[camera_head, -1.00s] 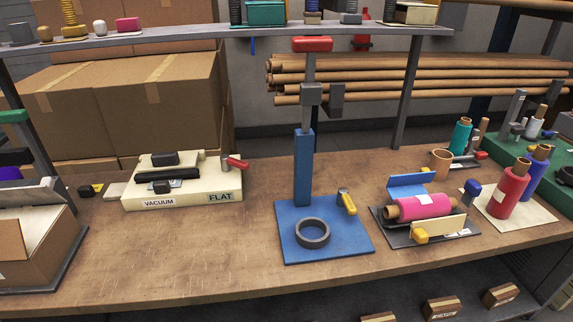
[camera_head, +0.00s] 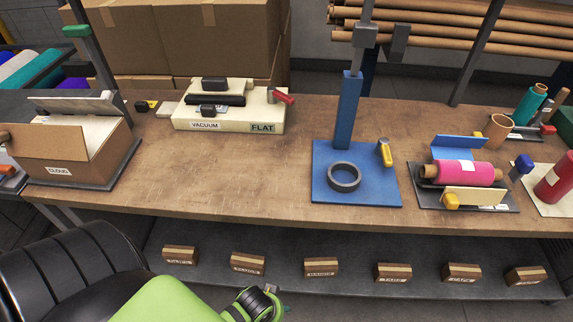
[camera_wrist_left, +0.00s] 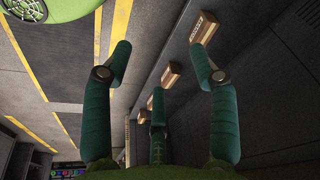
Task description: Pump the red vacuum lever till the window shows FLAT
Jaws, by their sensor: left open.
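The cream vacuum sealer (camera_head: 228,120) stands at the back left of the bench, with a black bar and a dark block on it. Its red lever (camera_head: 284,96) sticks out at the top right end, tilted down to the right. The window (camera_head: 263,127) on its front reads FLAT. My left gripper shows in the left wrist view (camera_wrist_left: 163,85) with its green fingers spread wide and nothing between them. In the head view my left arm is low at the bottom, in front of the bench and well away from the lever. My right gripper is out of view.
A blue press (camera_head: 345,120) with a dark ring stands mid-bench. A pink felt roll (camera_head: 465,172) lies in a cradle to the right. An open cardboard box (camera_head: 70,150) stands at the left. Small boxes (camera_head: 321,267) line the lower shelf. Bare bench lies before the sealer.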

